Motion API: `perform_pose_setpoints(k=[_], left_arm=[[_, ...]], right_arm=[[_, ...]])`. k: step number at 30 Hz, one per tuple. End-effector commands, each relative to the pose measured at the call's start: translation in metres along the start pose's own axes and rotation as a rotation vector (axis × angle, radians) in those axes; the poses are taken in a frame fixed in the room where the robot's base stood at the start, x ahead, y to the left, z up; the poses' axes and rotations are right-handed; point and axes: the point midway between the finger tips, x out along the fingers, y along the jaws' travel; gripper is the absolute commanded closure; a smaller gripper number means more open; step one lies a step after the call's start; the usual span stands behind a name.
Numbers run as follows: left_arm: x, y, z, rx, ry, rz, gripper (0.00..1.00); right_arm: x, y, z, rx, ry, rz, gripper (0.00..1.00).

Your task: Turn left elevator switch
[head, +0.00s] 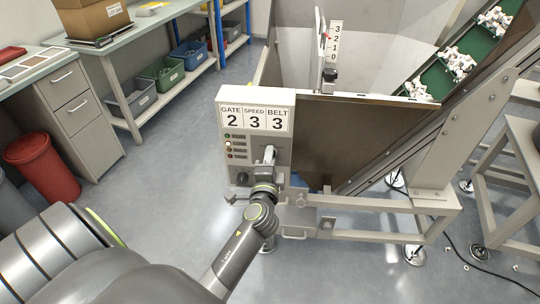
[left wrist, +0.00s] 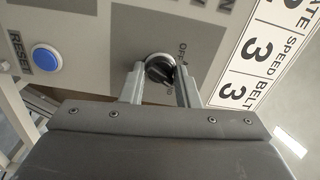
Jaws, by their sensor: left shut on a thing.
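The elevator switch is a small black rotary knob (left wrist: 160,68) on the grey face of the control box (head: 284,97), with an "OFF" label beside it. My left gripper (left wrist: 161,82) has its two fingers on either side of the knob and is shut on it. In the head view my left gripper (head: 268,157) is against the front of the box and hides that knob. Another dark knob (head: 242,178) shows lower left on the box. My right gripper is in neither view.
The box display (head: 255,119) reads GATE 2, SPEED 3, BELT 3. A blue RESET button (left wrist: 46,58) is near the knob. A hopper (head: 350,135) and green inclined belt (head: 440,80) stand right. A red bin (head: 42,165) stands left; floor between is clear.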

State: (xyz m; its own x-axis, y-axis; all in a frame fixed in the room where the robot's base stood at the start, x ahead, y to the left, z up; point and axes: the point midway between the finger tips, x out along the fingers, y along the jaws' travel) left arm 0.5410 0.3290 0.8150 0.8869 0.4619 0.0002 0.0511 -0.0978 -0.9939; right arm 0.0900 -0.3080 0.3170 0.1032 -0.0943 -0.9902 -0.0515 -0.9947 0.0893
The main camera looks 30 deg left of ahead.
Motion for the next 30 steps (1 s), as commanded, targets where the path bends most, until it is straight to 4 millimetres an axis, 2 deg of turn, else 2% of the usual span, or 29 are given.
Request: perform_pose_setpoints(k=[5, 13, 30], left_arm=[[0.0000, -0.0014, -0.0004, 0.132, 0.001, 0.001, 0.94], [0.0001, -0.0003, -0.0002, 0.268, 0.000, 0.001, 0.94], [0.0001, 0.0006, 0.0000, 0.326, 0.000, 0.000, 0.94]], right_arm=[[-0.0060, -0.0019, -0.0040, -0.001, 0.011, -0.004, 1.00], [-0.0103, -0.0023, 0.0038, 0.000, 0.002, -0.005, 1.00], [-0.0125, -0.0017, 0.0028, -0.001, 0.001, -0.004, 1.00]])
